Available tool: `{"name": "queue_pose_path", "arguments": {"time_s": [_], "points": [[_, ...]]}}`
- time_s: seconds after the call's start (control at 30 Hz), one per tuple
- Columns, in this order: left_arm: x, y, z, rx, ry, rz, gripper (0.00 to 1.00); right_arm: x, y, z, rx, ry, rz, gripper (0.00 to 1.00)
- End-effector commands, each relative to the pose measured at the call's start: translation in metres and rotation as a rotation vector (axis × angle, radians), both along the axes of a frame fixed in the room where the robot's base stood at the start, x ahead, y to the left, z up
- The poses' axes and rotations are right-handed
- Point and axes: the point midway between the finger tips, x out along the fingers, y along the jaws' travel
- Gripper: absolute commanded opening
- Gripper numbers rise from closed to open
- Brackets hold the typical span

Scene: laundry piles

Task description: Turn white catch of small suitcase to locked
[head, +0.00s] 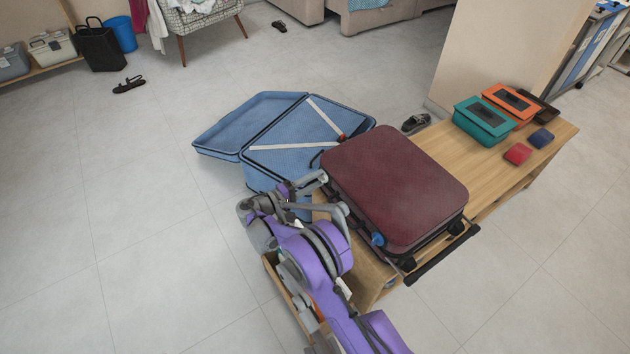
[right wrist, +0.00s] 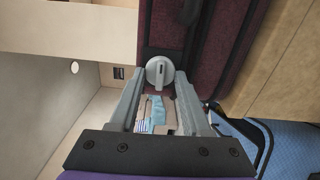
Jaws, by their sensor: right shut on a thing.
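The maroon suitcase (head: 395,185) lies flat and closed on the wooden bench, and its side also shows in the right wrist view (right wrist: 208,40). The white catch (right wrist: 159,68) is a round, pale knob with a raised grip on the suitcase's side. The grip's long side runs roughly up and down in the wrist view. My right gripper (head: 318,181) is at the left side of the suitcase, its fingertips (right wrist: 161,77) shut on the catch. The catch is hidden in the head view. My left gripper is not in view.
A blue suitcase (head: 293,148) lies open on the floor behind my right gripper. The bench (head: 490,178) also bears a teal box (head: 482,121), an orange box (head: 511,103) and small red and blue items. The suitcase's dark handle (head: 442,254) sticks out in front.

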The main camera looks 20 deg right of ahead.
Motion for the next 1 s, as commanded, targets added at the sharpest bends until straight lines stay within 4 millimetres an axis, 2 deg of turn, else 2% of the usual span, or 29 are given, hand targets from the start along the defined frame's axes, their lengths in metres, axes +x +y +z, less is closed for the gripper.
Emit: {"name": "queue_pose_path", "arguments": {"time_s": [0.67,0.7,0.83,1.0], "points": [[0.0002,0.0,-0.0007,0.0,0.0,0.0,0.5,-0.0003,0.0005,-0.0002,0.009,-0.058,0.0,0.0],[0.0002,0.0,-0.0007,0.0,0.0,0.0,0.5,-0.0003,0.0005,-0.0002,0.009,-0.058,0.0,0.53],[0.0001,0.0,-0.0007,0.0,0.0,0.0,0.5,-0.0002,0.0004,-0.0001,0.009,-0.057,0.0,0.76],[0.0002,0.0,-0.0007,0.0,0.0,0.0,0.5,-0.0001,0.0002,0.0,0.008,-0.057,0.0,0.77]]}}
